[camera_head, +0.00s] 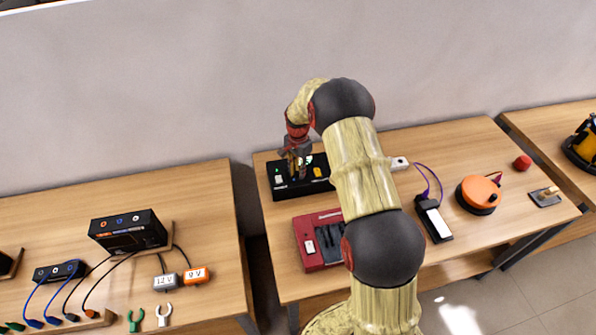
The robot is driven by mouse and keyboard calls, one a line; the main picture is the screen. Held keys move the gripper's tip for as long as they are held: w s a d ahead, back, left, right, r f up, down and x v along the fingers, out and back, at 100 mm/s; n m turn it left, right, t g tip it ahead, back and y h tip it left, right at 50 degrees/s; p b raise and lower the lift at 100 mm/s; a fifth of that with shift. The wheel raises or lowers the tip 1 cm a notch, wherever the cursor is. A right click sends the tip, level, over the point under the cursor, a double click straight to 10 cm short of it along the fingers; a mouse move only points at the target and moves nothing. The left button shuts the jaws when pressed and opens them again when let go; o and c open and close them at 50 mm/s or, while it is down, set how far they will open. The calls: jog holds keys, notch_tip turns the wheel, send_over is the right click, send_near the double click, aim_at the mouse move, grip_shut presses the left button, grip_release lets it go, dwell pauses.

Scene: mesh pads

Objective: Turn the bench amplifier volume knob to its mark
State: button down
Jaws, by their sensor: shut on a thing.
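The bench amplifier looks to be the black box (288,191) with a few light and yellow controls on its top, at the back left of the middle bench. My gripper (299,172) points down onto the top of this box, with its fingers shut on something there. The spot fits the volume knob, but the fingers hide the knob almost wholly. The knob's mark and pointer cannot be made out. My arm covers the box's right end.
A dark red device (308,258) stands in front of the black box, partly behind my arm. To the right are a black meter (434,220), an orange round case (479,195) and a red knob (522,162). The left bench (200,215) holds boxes and cables.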

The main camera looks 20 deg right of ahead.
aim_at(298, 172)
jog(key=shift+w, duration=0.1)
jog(key=c, duration=1.6)
grip_release()
notch_tip(298, 172, up, 12)
